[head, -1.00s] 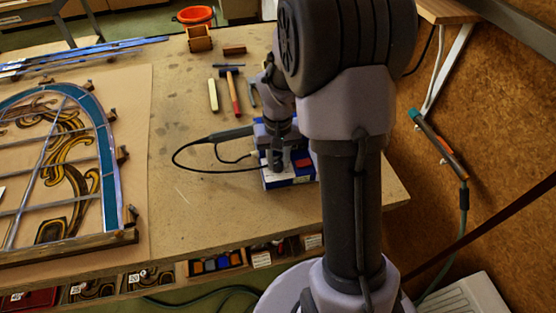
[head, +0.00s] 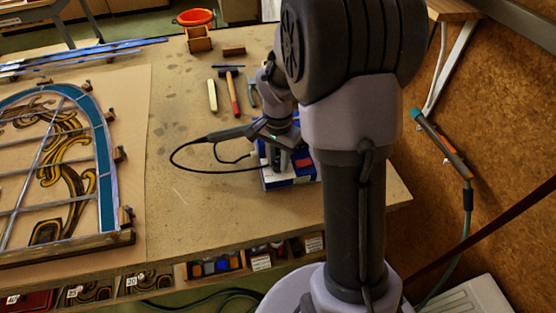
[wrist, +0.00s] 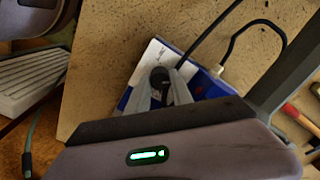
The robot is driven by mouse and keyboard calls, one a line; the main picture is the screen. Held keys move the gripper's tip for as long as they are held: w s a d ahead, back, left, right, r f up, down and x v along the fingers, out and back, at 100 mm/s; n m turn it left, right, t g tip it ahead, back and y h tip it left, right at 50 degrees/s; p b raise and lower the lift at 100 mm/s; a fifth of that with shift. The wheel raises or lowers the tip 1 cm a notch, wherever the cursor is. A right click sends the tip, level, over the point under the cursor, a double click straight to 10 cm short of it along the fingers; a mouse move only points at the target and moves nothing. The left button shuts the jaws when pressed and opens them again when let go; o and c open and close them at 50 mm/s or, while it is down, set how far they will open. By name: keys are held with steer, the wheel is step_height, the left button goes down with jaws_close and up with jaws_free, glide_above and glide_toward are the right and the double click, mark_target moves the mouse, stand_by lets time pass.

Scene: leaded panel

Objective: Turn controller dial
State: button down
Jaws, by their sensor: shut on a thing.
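The controller is a blue and white box (head: 290,183) on the workbench, partly hidden behind my arm in the head view. It also shows in the wrist view (wrist: 128,98), with a white top and blue sides. Its black round dial (wrist: 160,79) sits between the fingers of my gripper (wrist: 162,84). The two grey fingers are shut on the dial, one on each side. In the head view my gripper (head: 277,158) points down onto the box. The dial's markings cannot be read.
A black cable (head: 174,158) loops left of the controller. A red-handled hammer (head: 234,98) and a pale bar (head: 212,96) lie behind it. The arched leaded panel (head: 104,160) lies to the left. The bench between is mostly clear.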

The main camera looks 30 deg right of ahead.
mark_target(278, 163)
steer(key=shift+m, duration=0.3)
stand_by(0.4)
steer(key=c, duration=1.1)
jaws_free()
step_height(278, 163, up, 18)
steer(key=p, duration=0.6)
steer(key=shift+f, duration=0.25)
steer(key=s+a+n+t+b, duration=0.2)
steer(key=s+a+n, duration=0.1)
steer(key=s+a, duration=0.2)
steer(key=s+a+n+t+y+b, duration=0.1)
steer(key=s+a+n+t+b, duration=0.1)
steer(key=s+a, duration=0.4)
steer(key=s+a+f+n+t+y+b, duration=0.1)
steer(key=s+a+n+b, duration=0.2)
steer(key=s+a, duration=0.2)
steer(key=shift+s+a+n+t+b, duration=0.2)
steer(key=shift+s+n+t+b, duration=0.15)
steer(key=shift+s, duration=0.45)
